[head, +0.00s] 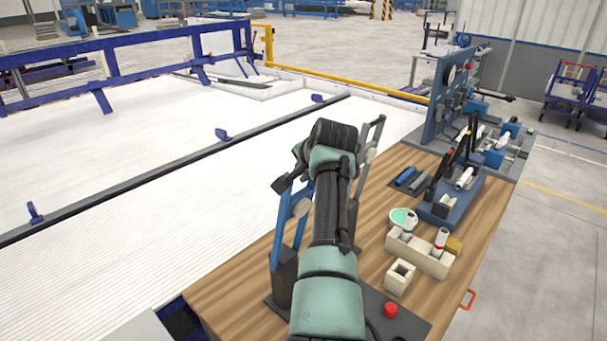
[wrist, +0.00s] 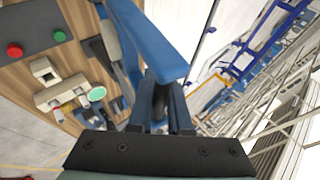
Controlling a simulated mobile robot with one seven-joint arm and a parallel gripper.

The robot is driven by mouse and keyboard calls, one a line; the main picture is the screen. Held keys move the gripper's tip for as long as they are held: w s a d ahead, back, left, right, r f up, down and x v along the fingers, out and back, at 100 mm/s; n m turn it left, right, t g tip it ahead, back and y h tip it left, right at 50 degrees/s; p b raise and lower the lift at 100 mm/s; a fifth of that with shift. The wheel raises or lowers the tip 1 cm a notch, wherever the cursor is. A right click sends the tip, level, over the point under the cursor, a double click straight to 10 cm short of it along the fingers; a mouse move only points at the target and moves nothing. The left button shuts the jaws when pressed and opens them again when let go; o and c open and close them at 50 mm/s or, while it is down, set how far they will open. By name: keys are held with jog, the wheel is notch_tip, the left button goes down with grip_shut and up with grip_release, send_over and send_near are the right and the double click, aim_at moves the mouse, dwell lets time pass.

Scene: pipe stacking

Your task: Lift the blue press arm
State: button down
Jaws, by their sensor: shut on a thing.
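The blue press arm (wrist: 150,42) runs from the top of the wrist view down to my gripper (wrist: 163,104). My gripper is shut on its near end, and the dark fingers partly hide behind the blue bar. In the head view, the blue bars of the press (head: 281,225) rise from a dark block to the left of my arm. My arm covers much of the press there, and the fingertips are hidden.
The wooden table (head: 225,292) carries a red button (head: 390,310), a beige block with two holders (head: 419,252), a small square beige block (head: 399,277) and a round green-topped dish (head: 402,217). A blue fixture (head: 452,199) stands behind them. White flooring lies left.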

jog(key=shift+s+a+f, duration=0.1)
jog(key=shift+s+f, duration=0.05)
jog(key=shift+f, duration=0.25)
jog(key=c, duration=1.1)
grip_release()
jog(key=shift+f, duration=0.1)
jog(key=shift+o, duration=1.3)
jog(key=shift+r, duration=0.35)
jog(key=shift+s+r, duration=0.15)
jog(key=shift+r, duration=0.05)
jog(key=b+v, duration=0.4)
jog(key=v, duration=0.8)
jog(key=shift+b, duration=0.3)
